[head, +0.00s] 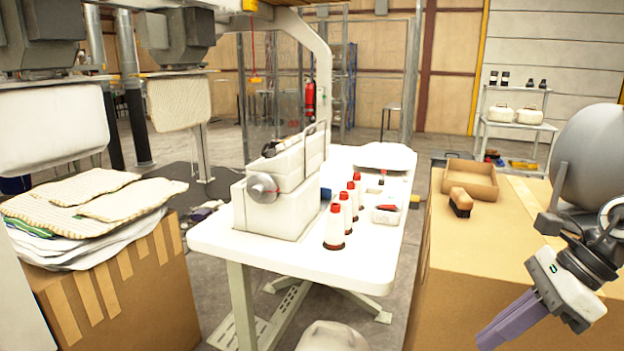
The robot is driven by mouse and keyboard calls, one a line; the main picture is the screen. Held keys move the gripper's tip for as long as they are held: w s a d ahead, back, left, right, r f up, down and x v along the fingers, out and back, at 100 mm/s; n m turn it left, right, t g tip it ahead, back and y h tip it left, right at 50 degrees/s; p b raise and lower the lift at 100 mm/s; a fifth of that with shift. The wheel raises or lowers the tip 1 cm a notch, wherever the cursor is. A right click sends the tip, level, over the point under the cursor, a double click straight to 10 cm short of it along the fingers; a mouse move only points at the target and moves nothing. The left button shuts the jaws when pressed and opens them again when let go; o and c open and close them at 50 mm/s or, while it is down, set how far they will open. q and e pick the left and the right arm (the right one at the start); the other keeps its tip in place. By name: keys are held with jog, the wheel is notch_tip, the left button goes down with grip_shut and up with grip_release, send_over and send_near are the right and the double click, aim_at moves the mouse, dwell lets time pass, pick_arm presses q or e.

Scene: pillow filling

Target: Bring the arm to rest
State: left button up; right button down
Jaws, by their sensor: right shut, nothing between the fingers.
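My right gripper (508,322) is at the lower right, on an arm that comes in from the right edge. Its fingers point down and to the left, shut together with nothing between them. It shows in front of the large cardboard box (470,262) on the right; I cannot tell how far it is from the box's surface. My left gripper is not in view.
A white table (290,265) in the middle bears a white machine (280,195) and several red-capped bottles (345,212). A brush (460,202) and an open tray (470,180) are on the right box. Folded fabric (85,205) lies on a left box (120,285).

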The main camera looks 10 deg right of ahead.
jog(key=s+a+f+m+t+h, duration=0.15)
jog(key=f+m+t, duration=0.35)
jog(key=f+m, duration=1)
jog(key=s+f+m+t+h, duration=0.1)
jog(key=s+f+m+t, duration=0.2)
jog(key=f+m+t, duration=1.05)
jog(key=s+a+f+m+g, duration=0.3)
jog(key=s+a+m+g, duration=0.2)
jog(key=a+m+g, duration=0.1)
jog(key=s+a+f+m+g+h, duration=0.1)
jog(key=s+a+f+m+g, duration=0.3)
jog(key=a+m, duration=0.5)
jog(key=shift+s+f+m+g, duration=0.15)
jog(key=shift+s+m+g, duration=0.45)
jog(key=shift+m+g, duration=0.6)
jog(key=shift+s+h, duration=0.1)
jog(key=shift+h, duration=0.15)
